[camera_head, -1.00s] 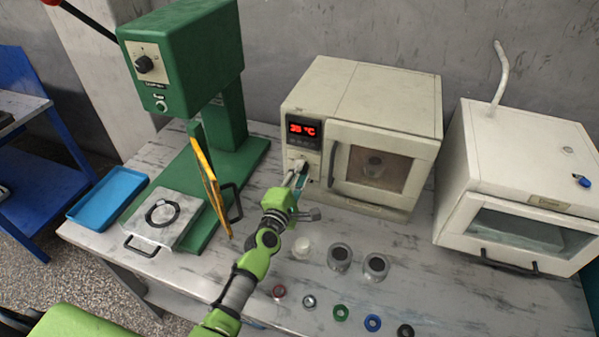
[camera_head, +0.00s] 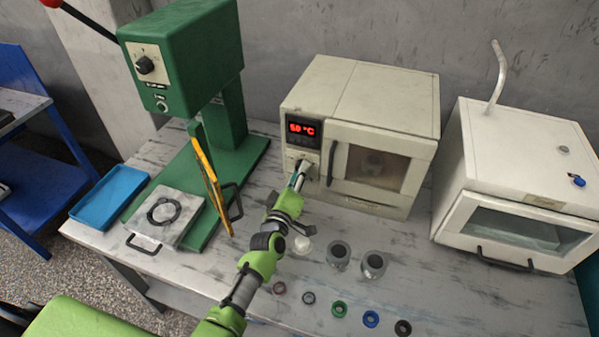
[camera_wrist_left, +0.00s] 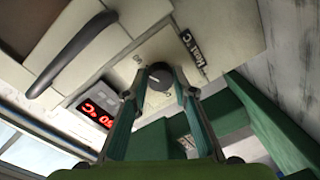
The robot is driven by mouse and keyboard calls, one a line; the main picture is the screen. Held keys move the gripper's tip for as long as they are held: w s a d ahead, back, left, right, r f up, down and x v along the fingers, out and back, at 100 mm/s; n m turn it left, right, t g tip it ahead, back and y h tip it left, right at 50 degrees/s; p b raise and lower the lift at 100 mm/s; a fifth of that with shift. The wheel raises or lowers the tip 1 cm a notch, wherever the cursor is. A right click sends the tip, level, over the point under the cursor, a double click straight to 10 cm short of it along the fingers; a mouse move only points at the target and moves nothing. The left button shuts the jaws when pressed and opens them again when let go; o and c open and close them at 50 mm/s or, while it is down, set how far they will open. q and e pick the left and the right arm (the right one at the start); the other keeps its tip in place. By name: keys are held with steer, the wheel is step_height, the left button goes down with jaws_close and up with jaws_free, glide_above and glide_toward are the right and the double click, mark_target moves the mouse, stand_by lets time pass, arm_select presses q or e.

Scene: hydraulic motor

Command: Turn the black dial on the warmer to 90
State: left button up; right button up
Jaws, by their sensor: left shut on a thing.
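The warmer (camera_head: 350,100) is the cream box with a windowed door at the back of the table. Its red display (camera_head: 301,128) seems to read 50 °C. It also shows upside down in the left wrist view (camera_wrist_left: 97,112). The black dial (camera_wrist_left: 159,76) sits on the panel below the display, in the left wrist view between my fingertips. My left gripper (camera_head: 299,172) reaches the front panel and is shut on the dial, one finger on each side (camera_wrist_left: 157,90). In the head view the gripper hides the dial. My right gripper is not in view.
A green press (camera_head: 190,70) with a yellow guard (camera_head: 212,185) stands left of the warmer. A white chamber (camera_head: 520,160) stands at right. Cups (camera_head: 339,254) and several coloured rings (camera_head: 338,309) lie on the table in front. A blue tray (camera_head: 108,197) is at left.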

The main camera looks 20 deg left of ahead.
arm_select(q)
steer(key=shift+m, duration=0.6)
steer(key=o, duration=1.1)
steer(key=s, duration=1.2)
steer(key=shift+d+r, duration=0.1)
steer(key=shift+r, duration=0.1)
